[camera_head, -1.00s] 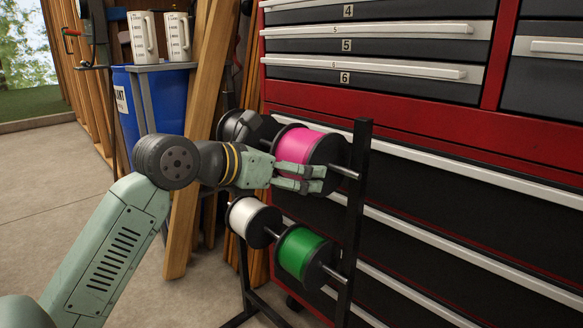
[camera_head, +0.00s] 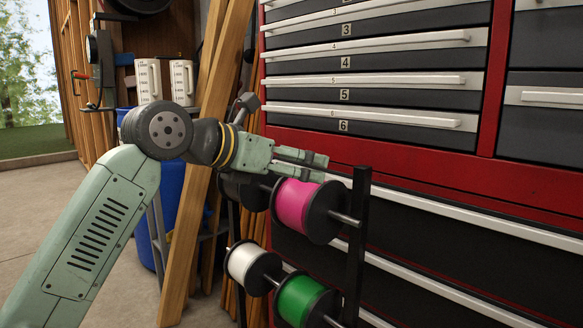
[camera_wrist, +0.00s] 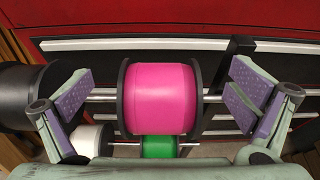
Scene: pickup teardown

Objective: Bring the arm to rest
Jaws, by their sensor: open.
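My gripper (camera_head: 312,164) is open and empty in the head view, just above the pink spool (camera_head: 298,209) on the upper rod of a black rack. In the wrist view my gripper's fingers (camera_wrist: 160,92) stand wide apart, one to each side of the pink spool (camera_wrist: 160,97), with gaps between them and its black flanges. My arm reaches in from the lower left of the head view, bent at the elbow.
The black rack (camera_head: 356,235) also carries a white spool (camera_head: 250,265), a green spool (camera_head: 302,300) and a dark spool. A red tool cabinet (camera_head: 425,160) stands close behind. Wooden planks (camera_head: 190,230) lean at left, near a blue bin (camera_head: 173,185).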

